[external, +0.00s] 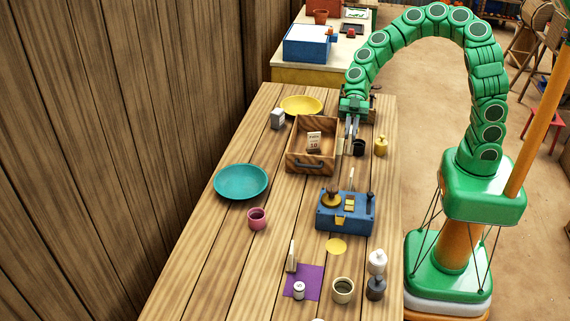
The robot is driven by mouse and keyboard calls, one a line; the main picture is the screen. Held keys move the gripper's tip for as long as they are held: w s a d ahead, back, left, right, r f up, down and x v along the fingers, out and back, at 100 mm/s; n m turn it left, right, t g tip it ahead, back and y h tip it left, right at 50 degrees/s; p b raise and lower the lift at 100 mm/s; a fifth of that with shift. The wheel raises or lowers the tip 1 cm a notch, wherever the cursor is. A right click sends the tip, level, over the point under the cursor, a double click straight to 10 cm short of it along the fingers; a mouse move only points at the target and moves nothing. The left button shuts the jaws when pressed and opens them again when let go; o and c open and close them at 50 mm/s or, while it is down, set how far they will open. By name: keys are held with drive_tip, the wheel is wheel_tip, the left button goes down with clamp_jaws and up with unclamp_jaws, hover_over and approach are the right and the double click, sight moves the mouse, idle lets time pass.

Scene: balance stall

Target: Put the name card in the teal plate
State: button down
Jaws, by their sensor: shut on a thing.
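The teal plate (241,181) lies empty at the left of the wooden table. My gripper (347,148) points down just right of the wooden box and is shut. A thin pale piece (339,146) shows at its fingertips, seen nearly edge-on; I cannot tell for sure whether it is the name card. A small white card with dark and red print (314,141) stands in the wooden box (297,161), apart from my gripper. A pale upright wedge (291,257) stands on the purple mat; its face is hidden.
A yellow plate (301,106) and grey box (277,118) stand at the back. A black cup (359,147) and brass weight (381,146) are right of my gripper. A blue device (345,213) and pink cup (257,219) stand nearer. Table around the teal plate is mostly clear.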

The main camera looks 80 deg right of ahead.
drive_tip(key=w+d+f+m+t, duration=0.2)
drive_tip(key=w+d, duration=0.5)
drive_tip(key=w, duration=0.6)
drive_tip(key=w+d+f+m+t, duration=0.1)
drive_tip(key=w+d+m+t, duration=0.1)
drive_tip(key=w+d, duration=0.8)
drive_tip(key=w+a+r, duration=0.1)
drive_tip(key=w+a, duration=0.6)
drive_tip(key=w, duration=0.4)
drive_tip(key=shift+w+a+r+n+g, duration=1.05)
drive_tip(key=shift+a+n+g, duration=1.1)
drive_tip(key=shift+a, duration=5.55)
drive_tip(key=shift+f, duration=8.05)
drive_tip(key=c, duration=1.1)
unclamp_jaws()
